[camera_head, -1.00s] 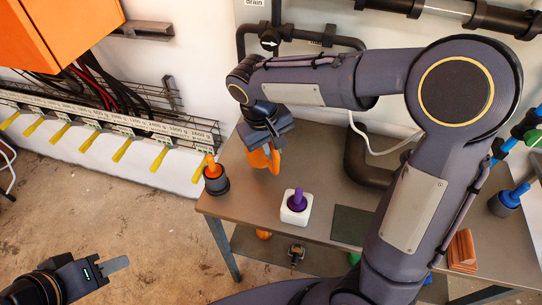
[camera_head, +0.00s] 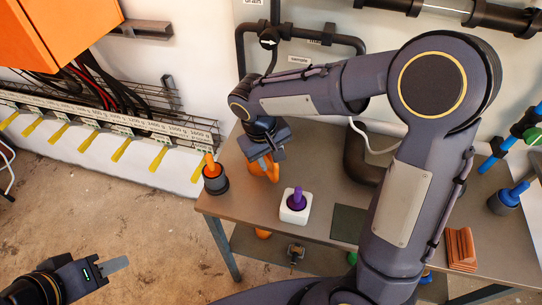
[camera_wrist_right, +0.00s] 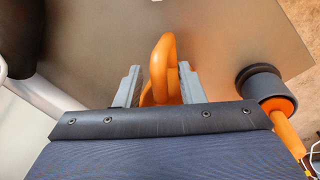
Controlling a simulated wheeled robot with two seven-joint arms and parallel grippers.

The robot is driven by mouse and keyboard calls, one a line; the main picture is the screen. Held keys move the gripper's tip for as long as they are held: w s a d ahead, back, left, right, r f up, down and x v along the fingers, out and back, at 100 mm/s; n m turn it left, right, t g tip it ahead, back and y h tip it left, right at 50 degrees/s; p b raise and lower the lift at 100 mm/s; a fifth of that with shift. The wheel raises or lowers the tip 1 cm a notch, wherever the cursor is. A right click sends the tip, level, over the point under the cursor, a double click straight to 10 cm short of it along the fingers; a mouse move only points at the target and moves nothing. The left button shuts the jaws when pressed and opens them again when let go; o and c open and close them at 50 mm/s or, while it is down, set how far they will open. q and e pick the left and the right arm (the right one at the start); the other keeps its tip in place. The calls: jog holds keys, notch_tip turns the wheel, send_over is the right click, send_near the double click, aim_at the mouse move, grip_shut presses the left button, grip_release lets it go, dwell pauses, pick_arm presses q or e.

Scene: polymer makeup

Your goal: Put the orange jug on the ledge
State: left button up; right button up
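The orange jug (camera_head: 264,170) hangs below my right gripper (camera_head: 266,152) over the far left part of the table in the head view. In the right wrist view, its looped orange part (camera_wrist_right: 163,52) sits between the two grey fingers of my right gripper (camera_wrist_right: 158,84). The fingers appear closed on it; its lower part is hidden. I cannot tell whether it touches the tabletop. A short grey metal ledge (camera_head: 142,29) is on the wall at the upper left. My left gripper (camera_head: 115,265) is empty at the lower left, seen edge-on.
A dark cup with an orange piece (camera_head: 215,180) stands at the table's left corner. A white block with a purple piece (camera_head: 296,207) stands on the table (camera_head: 240,205). A wire tray (camera_head: 150,95) runs along the wall. Black pipes are behind the table.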

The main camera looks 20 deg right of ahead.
jog(key=shift+r, duration=0.15)
jog(key=shift+r, duration=0.3)
notch_tip(320, 180, up, 11)
jog(key=a, duration=0.2)
jog(key=s+d+f+m+t+y, duration=0.2)
jog(key=s+d+y, duration=0.1)
jog(key=s, duration=0.6)
jog(key=s+d+f+m+t+y, duration=0.1)
jog(key=s+d+f+t+y, duration=0.1)
jog(key=s, duration=0.8)
jog(key=shift+d+f+m+t+y+p, duration=0.4)
jog(key=shift+d+t+y, duration=0.15)
jog(key=shift+d, duration=0.6)
